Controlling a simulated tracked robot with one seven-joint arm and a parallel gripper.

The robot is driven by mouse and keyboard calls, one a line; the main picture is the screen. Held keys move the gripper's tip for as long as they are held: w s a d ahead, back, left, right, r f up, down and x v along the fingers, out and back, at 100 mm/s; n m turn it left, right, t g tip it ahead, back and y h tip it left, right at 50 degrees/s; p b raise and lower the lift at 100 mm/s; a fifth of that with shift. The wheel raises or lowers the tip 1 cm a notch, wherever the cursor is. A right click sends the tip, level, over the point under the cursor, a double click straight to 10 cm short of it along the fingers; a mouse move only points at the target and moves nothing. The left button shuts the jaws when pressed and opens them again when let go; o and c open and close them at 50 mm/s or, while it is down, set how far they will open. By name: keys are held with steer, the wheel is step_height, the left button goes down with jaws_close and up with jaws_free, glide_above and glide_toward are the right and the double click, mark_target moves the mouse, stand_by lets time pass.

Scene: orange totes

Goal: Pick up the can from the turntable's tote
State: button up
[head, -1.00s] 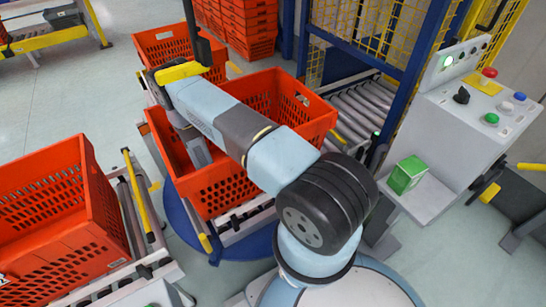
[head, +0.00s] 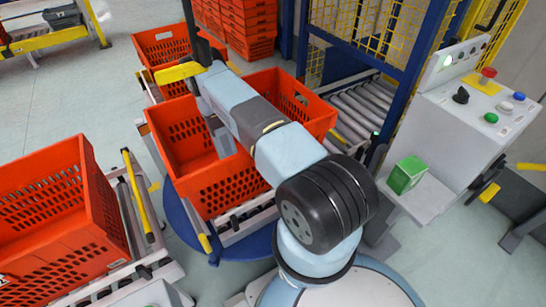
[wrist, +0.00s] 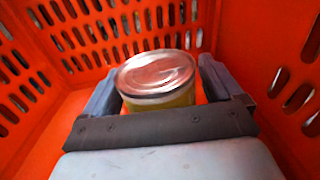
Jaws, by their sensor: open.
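The can (wrist: 157,80) stands in the orange tote, with a silver lid and a yellowish side, in the wrist view. My gripper (wrist: 160,85) is open, with one grey finger on each side of the can; I cannot tell whether either finger touches it. The gripper's crossbar hides the can's lower near side. In the head view the turntable's tote (head: 238,185) stands on rollers over the blue turntable (head: 252,245). My arm reaches over this tote and hides part of its inside. The can does not show in the head view.
Tote walls (wrist: 265,40) rise close around the gripper. Another orange tote (head: 60,220) stands on a conveyor at left, and one more (head: 160,52) stands behind. A control box (head: 465,105) and a green box (head: 405,175) are at right. A blue-framed yellow fence stands at the back.

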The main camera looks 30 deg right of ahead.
steer(key=c, duration=1.3)
